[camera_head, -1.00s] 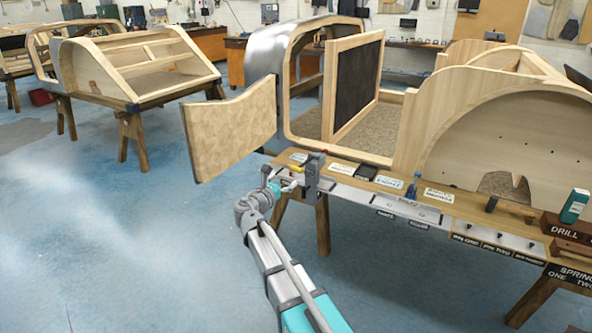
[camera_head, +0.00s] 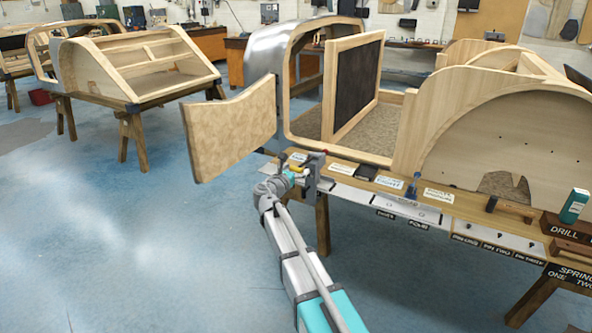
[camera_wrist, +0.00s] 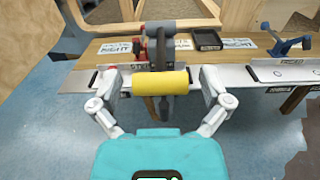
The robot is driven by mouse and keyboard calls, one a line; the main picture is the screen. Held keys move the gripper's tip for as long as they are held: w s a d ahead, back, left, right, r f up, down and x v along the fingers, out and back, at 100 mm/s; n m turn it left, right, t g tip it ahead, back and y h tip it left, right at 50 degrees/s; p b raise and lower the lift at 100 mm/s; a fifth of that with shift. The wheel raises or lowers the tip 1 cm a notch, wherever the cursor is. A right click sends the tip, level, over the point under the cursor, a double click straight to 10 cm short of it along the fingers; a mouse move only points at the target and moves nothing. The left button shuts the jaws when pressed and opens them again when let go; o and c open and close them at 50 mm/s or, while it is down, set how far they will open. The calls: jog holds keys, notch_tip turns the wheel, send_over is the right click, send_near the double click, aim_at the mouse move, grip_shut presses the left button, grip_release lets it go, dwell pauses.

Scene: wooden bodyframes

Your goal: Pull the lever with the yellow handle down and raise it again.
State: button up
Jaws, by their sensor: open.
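The lever's yellow handle (camera_wrist: 160,82) is a horizontal cylinder in the middle of the wrist view, at the near end of a grey lever arm (camera_wrist: 157,50). In the head view the handle (camera_head: 298,169) shows small at the left end of the bench, partly hidden by my gripper. My gripper (camera_wrist: 160,78) is open, with one finger at each end of the handle. The fingers are close to its ends; I cannot tell whether they touch.
A wooden bench (camera_head: 465,207) with labels, a black tray (camera_wrist: 206,39) and a blue clamp-like tool (camera_wrist: 288,47) extends to the right. An open wooden door panel (camera_head: 232,130) hangs at the left, near my arm.

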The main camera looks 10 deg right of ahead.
jog(key=c, duration=1.3)
jog(key=shift+c, duration=0.2)
jog(key=shift+a+r+p, duration=0.15)
jog(key=shift+a+p, duration=0.05)
jog(key=shift+p, duration=0.15)
